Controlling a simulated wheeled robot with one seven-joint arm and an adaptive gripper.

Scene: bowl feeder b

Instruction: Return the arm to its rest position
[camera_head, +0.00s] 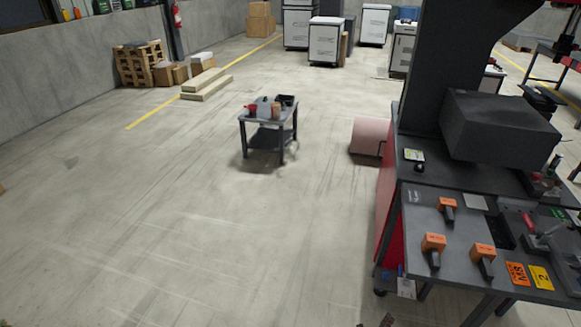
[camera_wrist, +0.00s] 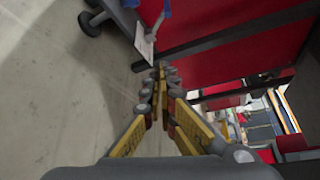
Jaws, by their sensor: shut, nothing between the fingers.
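My gripper (camera_wrist: 160,78) shows in the wrist view with its yellow-sided fingers together at the tips. It is shut and holds nothing. Beyond the tips are the red side panel (camera_wrist: 220,62) of a machine, a white tag (camera_wrist: 144,42) and a caster wheel (camera_wrist: 92,22) over the concrete floor. The gripper cannot be made out in the head view. Only a small dark and reddish bit shows at the bottom edge there, too little to name.
A dark workbench (camera_head: 425,215) with orange-topped tools (camera_head: 433,243) stands at the right, joined to a machine with a dark column. A small cart (camera_head: 268,118) stands mid-floor, with a pink roll (camera_head: 368,137) to its right. The floor (camera_head: 150,220) at left is clear.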

